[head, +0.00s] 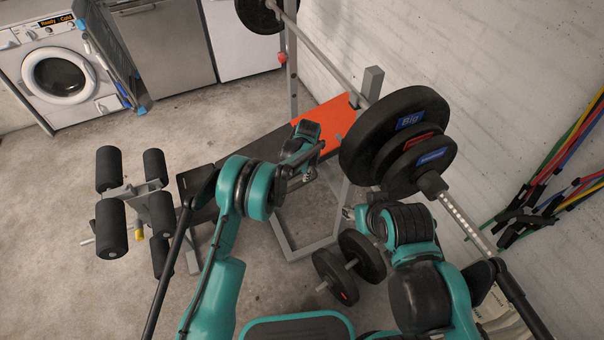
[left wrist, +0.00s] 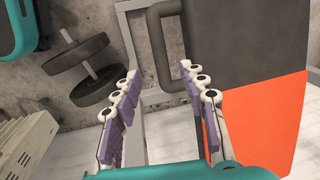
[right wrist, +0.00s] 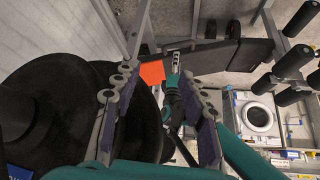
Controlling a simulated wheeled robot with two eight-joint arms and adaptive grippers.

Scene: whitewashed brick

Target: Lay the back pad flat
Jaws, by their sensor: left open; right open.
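The weight bench's back pad is black with an orange end (head: 336,118) under the barbell in the head view. Its black part (left wrist: 245,45) and orange part (left wrist: 260,125) fill the right of the left wrist view. I cannot tell the pad's exact tilt. A dark loop handle (left wrist: 154,40) stands out from the pad's edge. My left gripper (head: 309,174) is open beside that edge, its fingers on either side of the handle in the left wrist view; contact is unclear. My right gripper (head: 348,212) is open and empty near the barbell plates, and the orange end also shows in the right wrist view (right wrist: 152,73).
A loaded barbell (head: 405,140) rests across the bench rack, close to my right arm. Dumbbells (head: 334,279) lie on the floor by the frame. Foam leg rollers (head: 112,228) stand at left. Coloured bands (head: 570,150) hang on the right wall. The left floor is open.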

